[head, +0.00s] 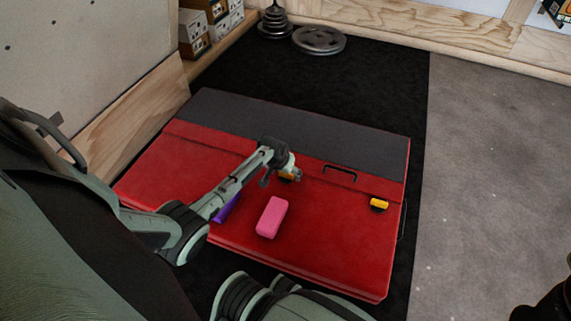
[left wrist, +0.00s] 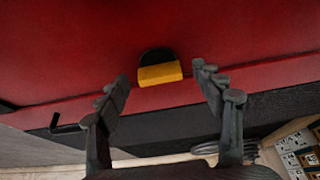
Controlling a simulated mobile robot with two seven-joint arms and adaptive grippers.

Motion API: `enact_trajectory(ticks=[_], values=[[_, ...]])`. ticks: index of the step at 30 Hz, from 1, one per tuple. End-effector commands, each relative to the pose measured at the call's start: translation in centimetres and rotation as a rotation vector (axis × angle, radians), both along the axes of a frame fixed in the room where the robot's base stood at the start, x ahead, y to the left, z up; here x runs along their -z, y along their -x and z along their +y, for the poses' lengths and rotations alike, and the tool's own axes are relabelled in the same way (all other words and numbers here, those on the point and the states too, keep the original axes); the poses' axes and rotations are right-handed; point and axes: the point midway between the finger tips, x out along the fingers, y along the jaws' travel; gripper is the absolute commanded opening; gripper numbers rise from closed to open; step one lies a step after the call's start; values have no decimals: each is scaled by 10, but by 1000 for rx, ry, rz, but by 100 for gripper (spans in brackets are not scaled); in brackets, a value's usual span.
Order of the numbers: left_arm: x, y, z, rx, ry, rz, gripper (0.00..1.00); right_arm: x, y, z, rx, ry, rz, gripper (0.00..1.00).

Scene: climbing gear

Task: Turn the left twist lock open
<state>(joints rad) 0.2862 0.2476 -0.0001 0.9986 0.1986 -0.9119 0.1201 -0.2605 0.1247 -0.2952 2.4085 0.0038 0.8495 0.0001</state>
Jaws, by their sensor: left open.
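The left twist lock (head: 286,178), a small yellow bar on a dark base, sits on the red front of the case (head: 330,240). It is partly hidden by my left gripper (head: 279,168) in the head view. In the left wrist view the yellow bar of the lock (left wrist: 160,73) lies roughly level, between and just beyond the fingertips of my open left gripper (left wrist: 160,80). No contact between fingers and lock is visible. The right twist lock (head: 379,204) is yellow and sits farther right on the case. My right gripper is not in view.
A pink block (head: 272,217) and a purple object (head: 227,207), partly behind my arm, lie on the red case. A dark handle (head: 340,169) stands between the locks. Weight plates (head: 319,40) and boxes (head: 194,35) are at the back. Grey floor (head: 490,150) at right is clear.

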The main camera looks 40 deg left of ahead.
Motion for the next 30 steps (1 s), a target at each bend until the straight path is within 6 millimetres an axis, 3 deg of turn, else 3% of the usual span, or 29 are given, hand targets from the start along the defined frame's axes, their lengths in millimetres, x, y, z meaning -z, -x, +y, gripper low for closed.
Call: enact_trajectory(ticks=[11,23,30], values=[[6,-3,0,0,0,-1,66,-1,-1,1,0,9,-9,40],[6,-3,1,0,0,-1,17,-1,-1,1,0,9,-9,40],[5,-3,0,-22,0,-1,17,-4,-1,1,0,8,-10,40]])
